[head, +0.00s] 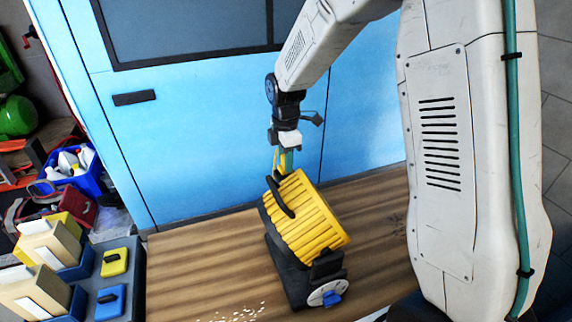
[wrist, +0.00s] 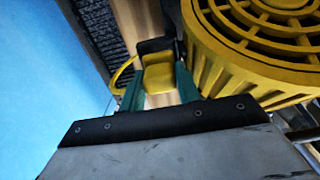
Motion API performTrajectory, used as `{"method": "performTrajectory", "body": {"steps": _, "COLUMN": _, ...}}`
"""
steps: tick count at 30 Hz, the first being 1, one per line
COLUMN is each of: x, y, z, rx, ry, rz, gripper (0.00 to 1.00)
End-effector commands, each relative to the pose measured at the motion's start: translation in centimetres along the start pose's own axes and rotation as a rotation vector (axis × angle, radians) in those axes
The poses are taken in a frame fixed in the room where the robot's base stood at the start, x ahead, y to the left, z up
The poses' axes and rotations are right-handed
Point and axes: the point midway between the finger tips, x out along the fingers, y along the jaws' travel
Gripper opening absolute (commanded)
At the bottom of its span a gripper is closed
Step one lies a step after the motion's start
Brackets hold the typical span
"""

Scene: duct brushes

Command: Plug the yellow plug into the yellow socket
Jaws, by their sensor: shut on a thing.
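My gripper (head: 285,163) is above and behind the yellow ribbed drum (head: 303,220). In the wrist view, its teal fingers close on a yellow block-shaped plug (wrist: 160,78) from both sides. A thin yellow loop, apparently the cable (wrist: 123,76), shows at the left of the plug. The drum, with a black handle (head: 280,197), stands on a dark base on the wooden bench; its yellow grille (wrist: 275,30) is close to the right of the fingers. I cannot pick out the yellow socket with certainty.
A round grey face with a blue part (head: 331,299) is at the drum's front end. A grey tray (head: 130,290) at left holds a yellow block (head: 114,262) and a blue block (head: 109,302). A blue cabinet (head: 190,120) stands behind. The bench (head: 195,265) left of the drum is mostly clear.

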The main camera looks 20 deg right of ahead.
Motion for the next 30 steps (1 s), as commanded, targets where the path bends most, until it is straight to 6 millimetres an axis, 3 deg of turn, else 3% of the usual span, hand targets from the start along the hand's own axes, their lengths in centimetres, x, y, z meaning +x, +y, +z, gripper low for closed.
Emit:
{"method": "performTrajectory", "body": {"steps": 9, "x": -8.4, "y": 0.1, "z": 0.0, "rx": 0.0, "ry": 0.0, "rz": 0.007, "gripper": 0.12}}
{"method": "performTrajectory", "body": {"steps": 15, "x": -12.9, "y": 0.0, "z": 0.0, "rx": 0.0, "ry": 0.0, "rz": 0.003, "gripper": 0.12}}
{"method": "performTrajectory", "body": {"steps": 21, "x": -15.2, "y": 0.0, "z": 0.0, "rx": 0.0, "ry": 0.0, "rz": 0.0, "gripper": 0.12}}
{"method": "performTrajectory", "body": {"steps": 30, "x": -15.7, "y": 0.0, "z": 0.0, "rx": 0.0, "ry": 0.0, "rz": 0.0, "gripper": 0.12}}
